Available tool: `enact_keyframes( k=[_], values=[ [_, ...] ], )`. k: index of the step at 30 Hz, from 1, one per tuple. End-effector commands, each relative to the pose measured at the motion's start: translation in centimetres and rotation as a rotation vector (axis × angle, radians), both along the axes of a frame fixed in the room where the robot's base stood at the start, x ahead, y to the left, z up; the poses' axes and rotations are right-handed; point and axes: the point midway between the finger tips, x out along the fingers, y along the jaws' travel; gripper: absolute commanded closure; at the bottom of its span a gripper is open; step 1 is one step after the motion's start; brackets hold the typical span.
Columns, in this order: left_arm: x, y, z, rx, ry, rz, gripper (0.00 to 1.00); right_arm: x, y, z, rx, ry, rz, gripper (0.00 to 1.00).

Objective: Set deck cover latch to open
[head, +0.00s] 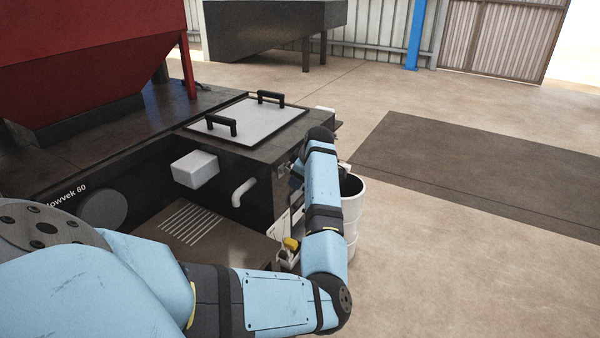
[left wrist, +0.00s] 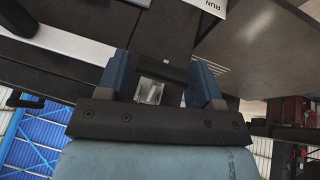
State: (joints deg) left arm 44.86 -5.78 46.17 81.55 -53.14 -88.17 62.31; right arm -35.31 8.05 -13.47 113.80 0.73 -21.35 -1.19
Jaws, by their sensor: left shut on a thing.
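The deck cover (head: 255,122) is a pale panel with two black handles, lying flat on the dark machine deck in the head view. My left arm reaches past the machine's right side, and its forearm hides most of the gripper and the latch there. In the left wrist view, my left gripper (left wrist: 160,82) has its two blue fingers on either side of a small metallic piece (left wrist: 149,92) by a dark block. The gripper is shut on this piece, apparently the latch; its setting cannot be read. My right gripper is not in view.
A white drum (head: 351,220) stands close behind my forearm. A white box (head: 195,169) and a pale bent pipe (head: 243,192) stick out from the machine front. A red hopper (head: 80,50) stands at the left. Open floor lies to the right.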

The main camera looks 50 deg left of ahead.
Motion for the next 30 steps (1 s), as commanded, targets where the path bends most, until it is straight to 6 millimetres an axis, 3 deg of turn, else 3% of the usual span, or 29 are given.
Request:
enact_keyframes(
  k=[1,15,16,18,30],
  values=[
    [0.24,0.14,0.75,-0.001,-0.013,-0.001,0.82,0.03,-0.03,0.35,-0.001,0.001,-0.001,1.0],
    [0.29,0.17,0.83,-0.013,-0.02,-0.001,0.82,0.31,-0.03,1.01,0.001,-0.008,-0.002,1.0],
    [0.29,0.18,0.85,-0.013,-0.02,0.0,0.38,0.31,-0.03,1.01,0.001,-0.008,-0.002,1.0],
    [0.26,0.18,0.82,-0.013,-0.02,0.0,0.22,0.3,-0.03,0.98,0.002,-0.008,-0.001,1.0],
    [0.12,-0.22,0.93,-0.018,-0.013,0.0,0.19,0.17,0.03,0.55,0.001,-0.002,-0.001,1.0]
  ],
)
